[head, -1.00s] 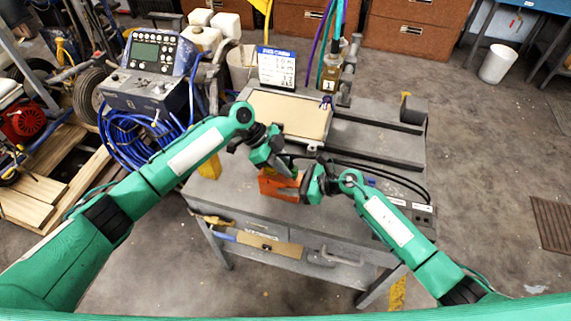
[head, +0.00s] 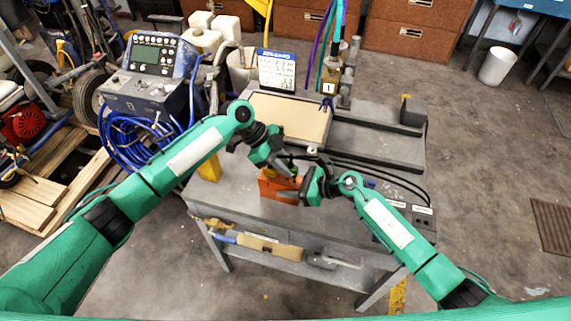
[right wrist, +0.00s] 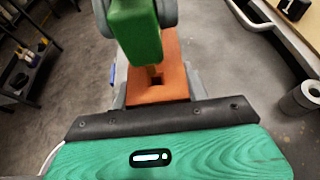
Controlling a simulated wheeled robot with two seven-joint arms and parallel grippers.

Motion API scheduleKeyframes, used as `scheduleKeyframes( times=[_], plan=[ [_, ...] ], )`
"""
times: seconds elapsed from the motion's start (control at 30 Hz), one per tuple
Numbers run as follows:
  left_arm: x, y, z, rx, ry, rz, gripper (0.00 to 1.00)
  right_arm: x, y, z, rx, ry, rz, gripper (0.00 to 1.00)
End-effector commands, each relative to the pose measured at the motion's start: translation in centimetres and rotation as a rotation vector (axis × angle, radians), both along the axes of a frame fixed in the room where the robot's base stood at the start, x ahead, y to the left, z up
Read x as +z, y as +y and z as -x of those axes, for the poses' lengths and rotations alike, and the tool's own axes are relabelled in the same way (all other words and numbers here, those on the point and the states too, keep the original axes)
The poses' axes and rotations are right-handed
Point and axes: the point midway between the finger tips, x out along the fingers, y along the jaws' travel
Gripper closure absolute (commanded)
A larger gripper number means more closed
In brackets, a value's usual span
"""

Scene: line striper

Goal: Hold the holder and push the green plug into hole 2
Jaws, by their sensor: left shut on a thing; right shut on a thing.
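The orange holder (head: 270,188) stands on the grey bench near its front edge. In the right wrist view the holder (right wrist: 172,68) shows one dark square hole; I cannot read its number. My right gripper (head: 302,189) is shut on the holder from the right, with a grey finger on each side (right wrist: 156,92). My left gripper (head: 285,169) is above the holder. In the right wrist view its grey fingers flank the green plug (right wrist: 135,35), which hangs over the holder just beyond the visible hole. The plug's lower end appears apart from that hole. The other holes are hidden.
A beige panel (head: 290,114) and a grey rail (head: 375,145) lie behind the holder on the bench. Black cables run along the right. A control box (head: 150,85) with blue hose stands at left. The bench's front edge is close to the holder.

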Motion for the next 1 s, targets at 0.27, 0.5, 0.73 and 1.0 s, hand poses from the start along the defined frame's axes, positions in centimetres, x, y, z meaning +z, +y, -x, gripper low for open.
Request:
scheduleKeyframes(
  times=[0.27, 0.5, 0.73, 1.0],
  plan=[
    [0.03, 0.01, -0.01, 0.0, 0.0, 0.0, 1.0, 0.03, 0.02, -0.01, 0.0, 0.0, -0.001, 0.92],
    [-0.06, -0.01, -0.01, 0.0, 0.0, 0.0, 1.0, 0.03, 0.02, -0.02, 0.0, 0.0, -0.001, 0.92],
    [-0.39, -0.01, -0.01, -0.001, -0.001, 0.0, 1.0, 0.03, 0.02, -0.02, 0.0, 0.0, -0.001, 0.92],
    [-0.79, -0.01, -0.01, -0.001, -0.001, 0.0, 1.0, 0.04, 0.01, -0.01, 0.0, 0.0, -0.001, 0.92]
  ],
)
